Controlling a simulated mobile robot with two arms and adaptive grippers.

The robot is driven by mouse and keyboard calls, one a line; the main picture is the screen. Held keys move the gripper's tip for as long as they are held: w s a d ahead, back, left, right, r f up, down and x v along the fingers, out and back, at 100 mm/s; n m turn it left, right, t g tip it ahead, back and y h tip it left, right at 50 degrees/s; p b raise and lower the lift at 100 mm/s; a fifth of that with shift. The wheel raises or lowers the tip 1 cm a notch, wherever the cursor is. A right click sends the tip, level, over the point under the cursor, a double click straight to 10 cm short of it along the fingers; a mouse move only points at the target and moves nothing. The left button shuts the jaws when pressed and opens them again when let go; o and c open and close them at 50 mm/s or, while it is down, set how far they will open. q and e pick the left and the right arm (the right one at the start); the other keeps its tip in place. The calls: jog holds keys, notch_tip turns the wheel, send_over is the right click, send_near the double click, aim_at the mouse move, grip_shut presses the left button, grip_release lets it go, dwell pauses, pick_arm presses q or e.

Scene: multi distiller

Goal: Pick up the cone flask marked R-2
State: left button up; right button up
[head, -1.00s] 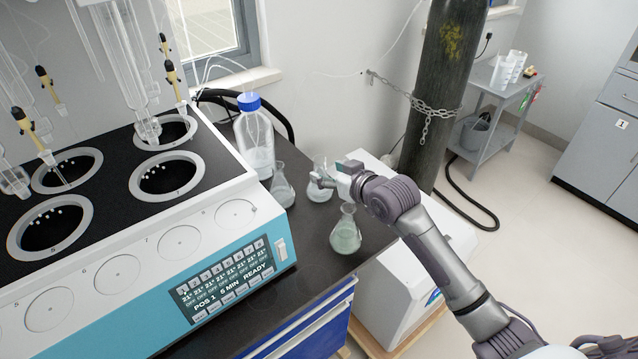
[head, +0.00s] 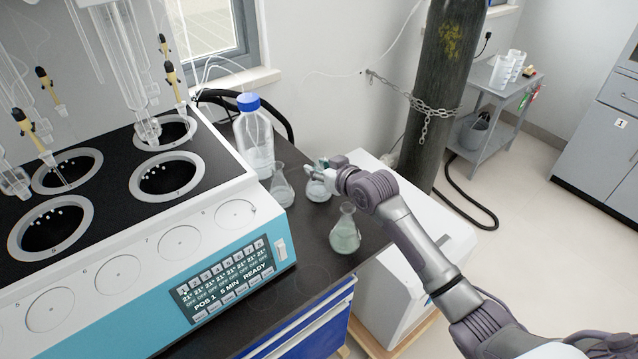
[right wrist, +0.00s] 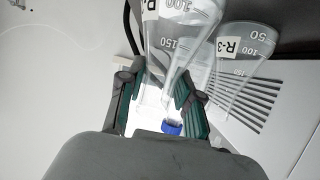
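Three clear cone flasks stand on the dark bench top in the head view: one at the left (head: 282,190), one in the middle (head: 318,191) and one nearer the front (head: 345,234). Their labels cannot be read there. My right gripper (head: 320,170) is at the neck of the middle flask and partly hides it. In the right wrist view, the right gripper (right wrist: 155,95) has its fingers apart, with flask glass showing between and beyond them. A flask at the right (right wrist: 240,60) there reads R-3; another label at the top is cut off. My left gripper is out of view.
A blue-capped bottle (head: 254,140) stands behind the flasks, and its cap (right wrist: 172,128) shows in the right wrist view. The distiller (head: 225,262) borders the flasks on the left. A white box-shaped unit (head: 405,285) and a chained gas cylinder (head: 437,100) are to the right.

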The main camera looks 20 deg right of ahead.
grip_shut()
jog(key=shift+r, duration=0.2)
